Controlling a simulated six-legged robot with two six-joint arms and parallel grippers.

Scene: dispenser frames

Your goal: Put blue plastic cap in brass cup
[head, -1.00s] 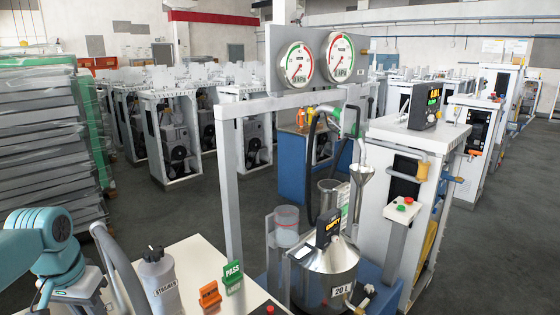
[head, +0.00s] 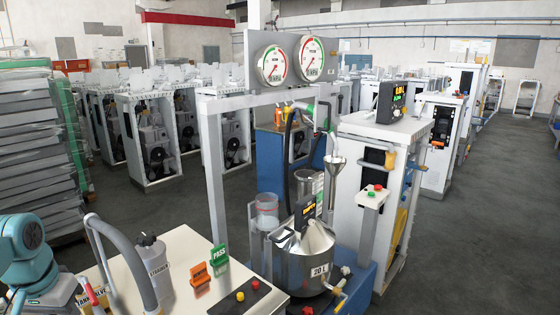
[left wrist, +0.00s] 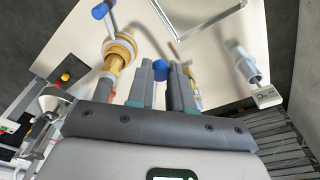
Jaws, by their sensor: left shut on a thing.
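The blue plastic cap (left wrist: 160,70) shows in the left wrist view between the tips of my left gripper (left wrist: 161,78), which is shut on it. The cap is above the pale tabletop. A brass ring-shaped part (left wrist: 120,50) stands left of the gripper in that view, partly behind it. It may be the brass cup or part of a valve; I cannot tell. A blue-ended lever (left wrist: 100,11) is close to it. In the head view only part of my left arm shows at the left edge. My right gripper is in neither view.
The pale table (head: 175,245) carries a grey strainer bottle (head: 154,262), orange and green tags (head: 218,257), a button box (head: 246,297) and a grey curved hose (head: 125,255). A steel 20 L vessel (head: 305,258) stands right of the table.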

